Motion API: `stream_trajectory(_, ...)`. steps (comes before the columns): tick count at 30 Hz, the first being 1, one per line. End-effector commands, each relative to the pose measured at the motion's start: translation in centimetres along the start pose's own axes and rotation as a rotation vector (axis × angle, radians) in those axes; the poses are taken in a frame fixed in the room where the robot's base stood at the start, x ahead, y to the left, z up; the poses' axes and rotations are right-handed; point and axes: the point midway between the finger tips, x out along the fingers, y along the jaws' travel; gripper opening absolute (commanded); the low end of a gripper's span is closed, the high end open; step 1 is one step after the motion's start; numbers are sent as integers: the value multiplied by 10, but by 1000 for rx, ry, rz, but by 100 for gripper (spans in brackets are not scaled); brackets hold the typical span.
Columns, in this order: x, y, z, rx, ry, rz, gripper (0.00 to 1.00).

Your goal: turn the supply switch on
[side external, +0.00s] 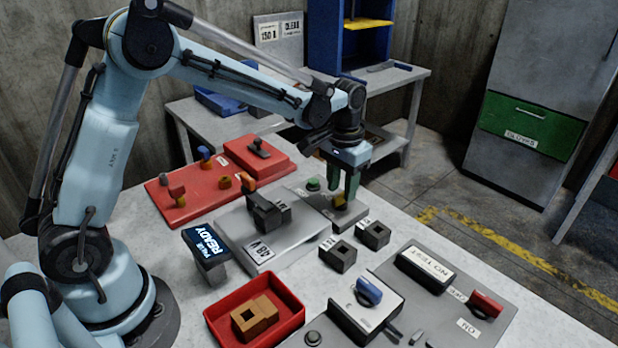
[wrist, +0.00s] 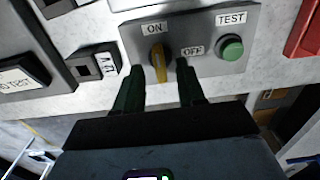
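The switch with ON and OFF labels has a yellow handle (wrist: 158,63) on a small grey panel (wrist: 203,66). In the wrist view the handle lies nearly upright in the picture, its upper end towards the ON label (wrist: 154,28); the OFF label (wrist: 192,51) is to its right. My gripper (wrist: 159,68) is open, one dark green finger on each side of the handle, with visible gaps. In the side view my gripper (side external: 344,188) points down over the yellow handle (side external: 340,200), which the fingers partly hide. Contact cannot be told.
A green TEST button (wrist: 231,48) is beside the switch, also seen in the side view (side external: 313,184). Small dark blocks (side external: 338,253) stand nearby. A grey panel with blue (side external: 368,291) and red (side external: 486,304) knobs is in front. A red tray (side external: 290,328) holds a brown block.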

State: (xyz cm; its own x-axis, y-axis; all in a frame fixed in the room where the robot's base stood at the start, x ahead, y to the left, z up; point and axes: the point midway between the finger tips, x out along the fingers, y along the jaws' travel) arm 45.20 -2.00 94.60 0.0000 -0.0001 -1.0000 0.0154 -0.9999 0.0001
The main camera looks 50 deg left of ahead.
Motion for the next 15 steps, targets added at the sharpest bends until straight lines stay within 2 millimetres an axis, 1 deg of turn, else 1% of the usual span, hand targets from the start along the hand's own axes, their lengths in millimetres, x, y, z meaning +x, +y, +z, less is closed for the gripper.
stream_trajectory(1,-9,0,0,0,0,0,39)
stream_trajectory(9,-62,0,0,0,0,0,39)
stream_trajectory(15,-90,0,0,-1,0,0,39)
